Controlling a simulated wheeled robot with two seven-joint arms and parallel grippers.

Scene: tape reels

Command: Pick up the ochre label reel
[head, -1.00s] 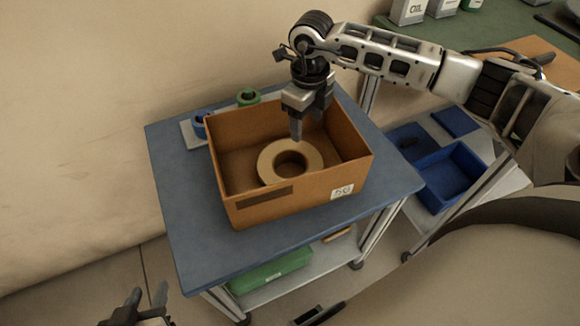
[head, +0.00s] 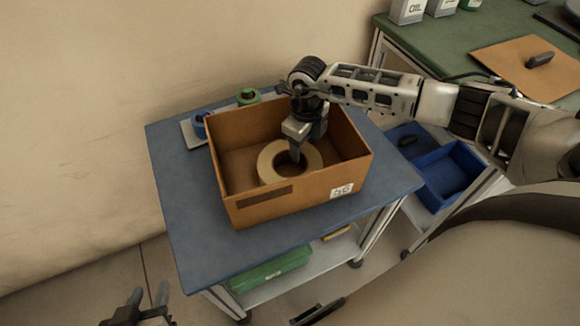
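The ochre label reel (head: 268,165) is a pale tan ring lying in the cardboard box (head: 255,205) on the blue-topped cart. My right gripper (head: 296,158) points down inside the box, its fingertips at the reel's centre hole and its far side. The fingers overlap in this view, so I cannot tell how far apart they are or whether they touch the reel. My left gripper (head: 148,298) is at the bottom left, away from the cart, with its two fingers apart and nothing between them.
A blue reel (head: 199,128) and a green reel (head: 248,97) stand behind the box on the cart (head: 190,240). Box walls surround the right gripper. Blue bins (head: 450,172) and a green-topped bench (head: 430,45) are to the right. The cart top's front left is clear.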

